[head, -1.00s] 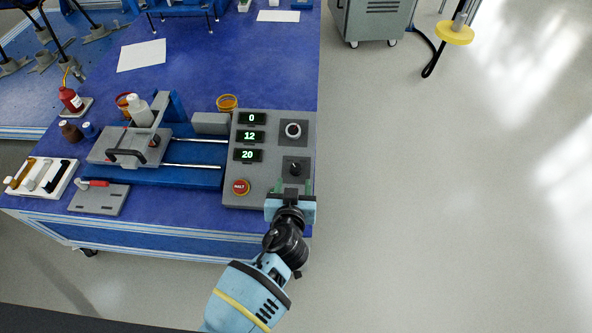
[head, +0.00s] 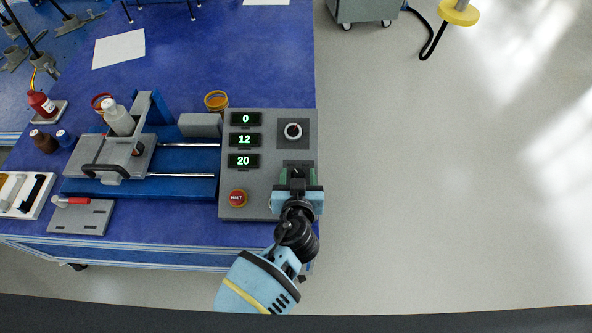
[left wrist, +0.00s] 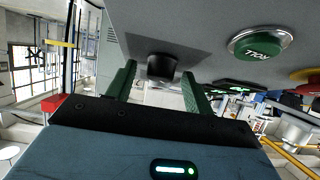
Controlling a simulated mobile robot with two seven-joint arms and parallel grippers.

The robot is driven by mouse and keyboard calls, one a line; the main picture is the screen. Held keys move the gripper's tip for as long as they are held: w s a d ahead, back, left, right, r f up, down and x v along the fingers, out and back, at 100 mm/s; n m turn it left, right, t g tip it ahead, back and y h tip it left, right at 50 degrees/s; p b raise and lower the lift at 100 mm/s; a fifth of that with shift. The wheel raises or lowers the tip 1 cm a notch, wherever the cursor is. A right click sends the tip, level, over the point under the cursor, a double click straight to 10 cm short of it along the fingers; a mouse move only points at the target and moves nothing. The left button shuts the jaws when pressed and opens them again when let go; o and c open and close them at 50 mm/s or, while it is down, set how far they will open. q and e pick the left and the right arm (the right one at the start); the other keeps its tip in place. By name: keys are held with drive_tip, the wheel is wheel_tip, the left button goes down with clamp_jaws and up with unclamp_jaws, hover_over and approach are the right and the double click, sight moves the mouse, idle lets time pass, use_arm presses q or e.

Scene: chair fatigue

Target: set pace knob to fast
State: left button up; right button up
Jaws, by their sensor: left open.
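A grey control panel (head: 270,190) stands at the table's right edge, with displays reading 0, 12 and 20. Below the dial is a dark square plate (head: 298,163), partly hidden by my left gripper (head: 297,178). In the left wrist view a black knob (left wrist: 161,66) stands on its plate between the green fingers of my left gripper (left wrist: 158,75). The fingers are apart, one on each side of the knob; I cannot tell whether they touch it. No pace label or pointer is readable. My right gripper is not in view.
A red HALT button (head: 238,198) is left of the gripper. The floor to the right is open.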

use_arm(q)
drive_tip(key=c, duration=1)
drive_tip(key=shift+o, duration=0.2)
